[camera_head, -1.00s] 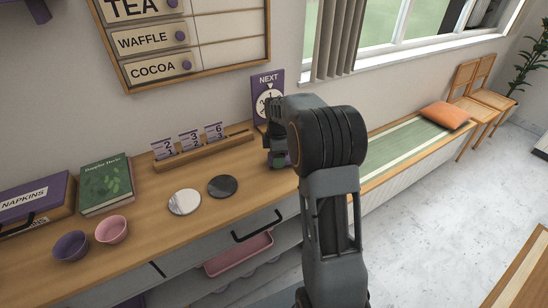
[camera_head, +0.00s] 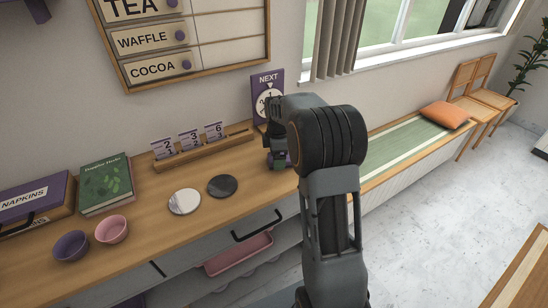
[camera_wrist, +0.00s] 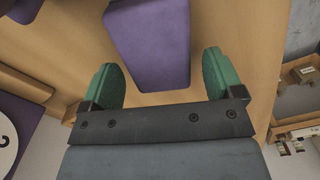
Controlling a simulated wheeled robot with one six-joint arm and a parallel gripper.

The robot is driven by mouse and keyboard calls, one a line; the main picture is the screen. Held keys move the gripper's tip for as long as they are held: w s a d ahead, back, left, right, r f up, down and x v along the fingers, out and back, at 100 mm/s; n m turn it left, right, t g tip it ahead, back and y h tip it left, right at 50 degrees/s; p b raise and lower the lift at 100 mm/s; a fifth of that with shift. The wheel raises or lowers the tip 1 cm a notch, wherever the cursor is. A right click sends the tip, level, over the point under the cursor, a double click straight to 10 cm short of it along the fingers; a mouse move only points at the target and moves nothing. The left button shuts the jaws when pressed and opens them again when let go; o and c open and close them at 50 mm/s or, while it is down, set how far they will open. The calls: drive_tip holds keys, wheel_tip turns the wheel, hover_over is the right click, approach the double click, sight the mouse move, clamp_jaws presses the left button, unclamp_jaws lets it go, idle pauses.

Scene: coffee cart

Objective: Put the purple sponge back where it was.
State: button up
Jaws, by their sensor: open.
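The purple sponge (camera_wrist: 150,40) fills the top middle of the wrist view, over the wooden counter. Its near end lies between the two green fingertips of my gripper (camera_wrist: 162,78), with a gap on each side, and its far end is cut off by the frame. My gripper is open and holds nothing. In the head view a little of the purple sponge (camera_head: 269,158) shows beside my gripper (camera_head: 279,160), at the counter's right end. My arm hides much of that spot.
The counter (camera_head: 150,235) carries a white disc (camera_head: 185,201), a dark disc (camera_head: 223,186), a card holder (camera_head: 205,150), a green book (camera_head: 106,184) and two bowls. A NEXT sign (camera_head: 266,88) stands close behind my gripper. A bench (camera_head: 400,150) lies to the right.

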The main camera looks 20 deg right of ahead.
wheel_tip(320, 180, up, 11)
drive_tip(key=s+a+f+m+t, duration=0.1)
drive_tip(key=s+a+m, duration=0.2)
drive_tip(key=s+m, duration=0.2)
drive_tip(key=s+a+f+m+t, duration=0.1)
drive_tip(key=s+a+m, duration=0.3)
drive_tip(key=s, duration=0.6)
drive_tip(key=s+a+f+m+t, duration=0.1)
drive_tip(key=s+a+f+m, duration=0.1)
drive_tip(key=s+m, duration=0.3)
drive_tip(key=shift+s+a+m+p, duration=0.4)
drive_tip(key=shift+s+a, duration=0.45)
drive_tip(key=shift+s, duration=0.3)
drive_tip(key=shift+t, duration=0.3)
wheel_tip(320, 180, up, 5)
drive_tip(key=p, duration=0.4)
drive_tip(key=shift+r+p, duration=0.2)
drive_tip(key=shift+p, duration=0.15)
